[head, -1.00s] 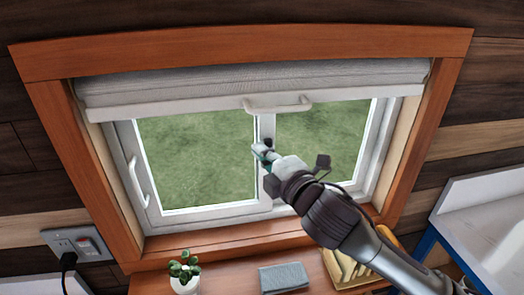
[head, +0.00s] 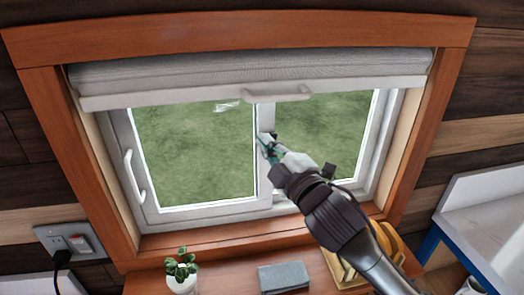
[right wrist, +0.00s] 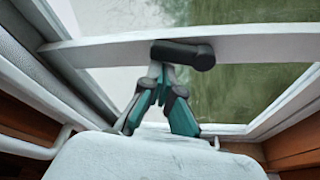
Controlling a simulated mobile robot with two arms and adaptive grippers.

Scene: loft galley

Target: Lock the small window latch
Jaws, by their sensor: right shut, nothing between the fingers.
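The small latch (right wrist: 183,55) is a dark, rounded bar on the white middle upright of the window (right wrist: 110,48), seen in the right wrist view. In the head view it is too small and too close to my fingers to make out clearly. My right gripper (head: 268,146) is at the middle upright (head: 265,180) in the head view. In the wrist view its teal and grey fingers (right wrist: 163,75) are shut and empty, with their tips right at the latch. I cannot tell whether they touch it. My left gripper is not in view.
A grey shade (head: 250,75) with a white pull handle (head: 278,94) hangs just above my gripper. A white handle (head: 135,176) is on the window's left side.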

